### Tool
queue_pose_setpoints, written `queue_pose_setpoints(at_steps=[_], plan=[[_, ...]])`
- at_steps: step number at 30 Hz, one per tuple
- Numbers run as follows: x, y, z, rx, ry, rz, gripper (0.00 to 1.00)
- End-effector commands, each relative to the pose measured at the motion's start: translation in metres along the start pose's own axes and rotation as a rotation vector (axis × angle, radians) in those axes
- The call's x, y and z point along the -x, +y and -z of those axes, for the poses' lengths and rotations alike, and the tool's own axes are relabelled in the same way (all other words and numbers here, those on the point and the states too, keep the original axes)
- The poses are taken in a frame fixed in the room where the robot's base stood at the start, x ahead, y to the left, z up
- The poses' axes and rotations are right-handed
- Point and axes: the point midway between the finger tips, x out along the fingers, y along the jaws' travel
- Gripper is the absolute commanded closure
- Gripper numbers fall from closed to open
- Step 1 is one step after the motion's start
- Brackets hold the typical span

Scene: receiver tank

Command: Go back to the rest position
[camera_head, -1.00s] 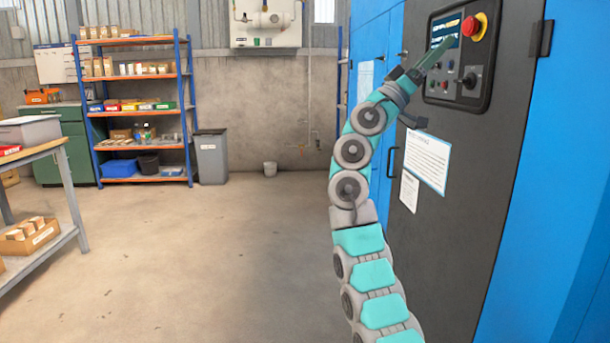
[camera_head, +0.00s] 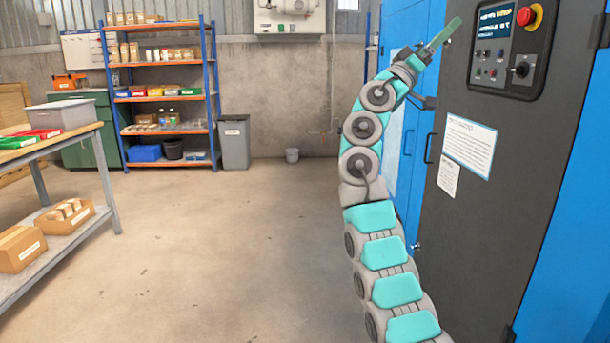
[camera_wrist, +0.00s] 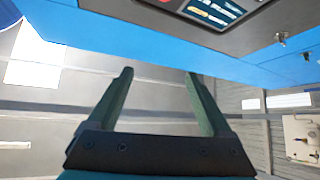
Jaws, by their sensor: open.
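My gripper (camera_head: 447,33) is at the end of my raised teal and grey arm, to the left of the control panel (camera_head: 508,45) on the dark cabinet front. In the head view its fingers overlap each other. In the wrist view my gripper (camera_wrist: 160,95) shows two green fingers spread apart with nothing between them. The gripper is open and apart from the panel. The panel carries a lit screen, a red knob (camera_head: 529,16) on yellow and a black lever (camera_head: 519,70).
The dark cabinet door (camera_head: 500,180) and blue cabinet stand close on the right. A workbench (camera_head: 70,147) with bins and boxes is at the left. A shelf rack (camera_head: 160,57) and grey bin (camera_head: 234,143) stand at the back. The middle floor is clear.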

Motion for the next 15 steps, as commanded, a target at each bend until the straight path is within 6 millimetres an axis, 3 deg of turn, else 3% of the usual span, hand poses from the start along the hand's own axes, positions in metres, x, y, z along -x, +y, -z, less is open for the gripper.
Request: queue_pose_setpoints(at_steps=[9, 15], plan=[[-0.005, -0.033, 0.021, 0.061, -0.013, 0.125, 0.16], [-0.007, -0.064, 0.021, 0.144, -0.063, 0.265, 0.16]])
